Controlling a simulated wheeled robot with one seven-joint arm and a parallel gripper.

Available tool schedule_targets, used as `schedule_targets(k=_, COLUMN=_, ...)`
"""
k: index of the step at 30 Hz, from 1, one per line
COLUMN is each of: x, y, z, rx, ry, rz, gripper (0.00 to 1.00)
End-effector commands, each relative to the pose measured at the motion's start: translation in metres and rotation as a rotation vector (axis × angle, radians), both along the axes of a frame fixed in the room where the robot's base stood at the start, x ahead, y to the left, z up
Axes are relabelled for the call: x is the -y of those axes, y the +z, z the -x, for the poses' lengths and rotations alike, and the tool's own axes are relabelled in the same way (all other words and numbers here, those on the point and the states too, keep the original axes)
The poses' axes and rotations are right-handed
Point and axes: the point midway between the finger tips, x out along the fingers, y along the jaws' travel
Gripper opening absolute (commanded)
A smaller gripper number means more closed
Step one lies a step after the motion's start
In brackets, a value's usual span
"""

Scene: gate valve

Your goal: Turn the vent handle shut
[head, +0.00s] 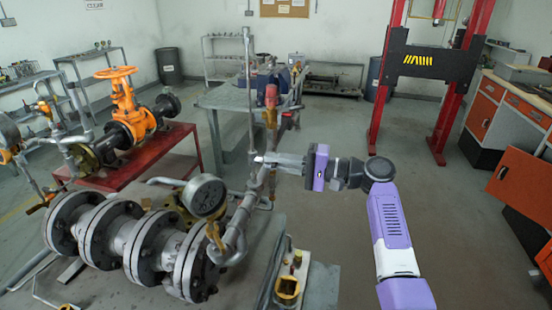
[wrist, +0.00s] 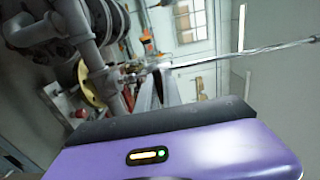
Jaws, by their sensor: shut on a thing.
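My gripper (head: 262,158) reaches in from the right in the head view, with its fingers pointing left at the thin upright pipe (head: 249,100). In the wrist view my gripper's fingertips (wrist: 160,76) meet at the pipework. How far the handle is turned cannot be told.
A pressure gauge (head: 205,195) and flanged pipe (head: 130,245) stand at the lower left. A red-capped fitting (head: 271,100) stands just right of the upright pipe. An orange gate valve (head: 124,100) is on a red stand behind.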

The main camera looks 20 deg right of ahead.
Motion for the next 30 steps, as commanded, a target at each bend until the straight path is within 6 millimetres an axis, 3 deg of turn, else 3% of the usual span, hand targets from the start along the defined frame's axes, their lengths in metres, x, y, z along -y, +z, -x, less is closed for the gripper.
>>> schedule_targets(k=14, x=0.0023, y=0.0001, z=-0.0009, rx=-0.012, ry=-0.007, rz=-0.01, gripper=0.0)
schedule_targets(k=15, x=0.0024, y=0.0001, z=-0.001, rx=-0.012, ry=-0.007, rz=-0.01, gripper=0.16)
schedule_targets(k=18, x=0.002, y=0.0001, z=-0.0008, rx=-0.012, ry=-0.006, rz=-0.01, gripper=0.32)
schedule_targets(k=30, x=0.0073, y=-0.0009, z=0.0037, rx=-0.009, ry=-0.004, rz=-0.008, gripper=0.32)
